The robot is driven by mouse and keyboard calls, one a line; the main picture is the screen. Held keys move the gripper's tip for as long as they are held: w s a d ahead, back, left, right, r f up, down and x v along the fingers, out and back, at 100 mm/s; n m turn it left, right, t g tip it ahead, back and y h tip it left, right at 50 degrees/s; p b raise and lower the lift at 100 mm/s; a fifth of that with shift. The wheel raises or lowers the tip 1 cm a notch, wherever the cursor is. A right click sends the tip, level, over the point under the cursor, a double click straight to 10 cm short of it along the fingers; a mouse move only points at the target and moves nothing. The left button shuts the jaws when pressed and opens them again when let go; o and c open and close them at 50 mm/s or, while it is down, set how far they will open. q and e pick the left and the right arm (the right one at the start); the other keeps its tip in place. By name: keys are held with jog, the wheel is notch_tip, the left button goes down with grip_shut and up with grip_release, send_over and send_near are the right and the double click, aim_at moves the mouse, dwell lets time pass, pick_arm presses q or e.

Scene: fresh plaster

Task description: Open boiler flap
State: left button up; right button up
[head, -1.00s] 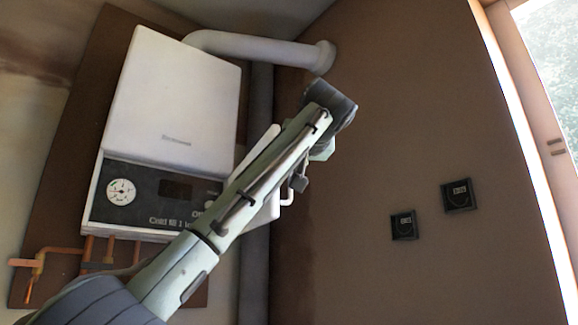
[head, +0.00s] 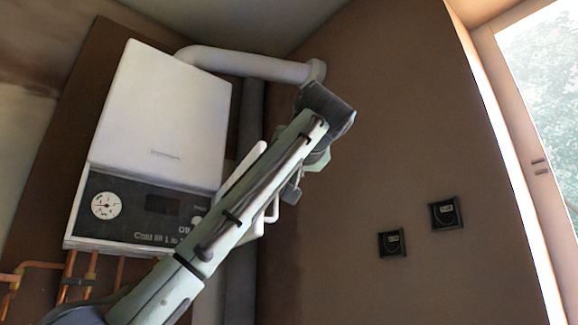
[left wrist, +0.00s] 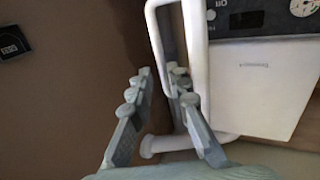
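The white boiler (head: 160,105) hangs on a brown board at the left of the head view. Its dark control panel (head: 120,208) with a round gauge is uncovered. The white boiler flap (head: 240,175) appears to stand out at the panel's right side, partly behind my left arm, with a looped handle (head: 273,212); its hinge is hidden. In the left wrist view a white loop (left wrist: 196,55) lies between and beside the fingers of my left gripper (left wrist: 160,78). The fingers are apart; contact with the loop is unclear. My right gripper is out of view.
A white flue pipe (head: 245,63) runs from the boiler to the wall. Copper pipes (head: 70,275) are below the boiler. Two dark wall plates (head: 392,243) (head: 446,213) are on the brown wall, with a bright window (head: 545,90) at the right.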

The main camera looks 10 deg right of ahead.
pick_arm(q)
jog(key=s, duration=0.8)
jog(key=shift+s+d, duration=0.3)
jog(key=shift+d, duration=0.05)
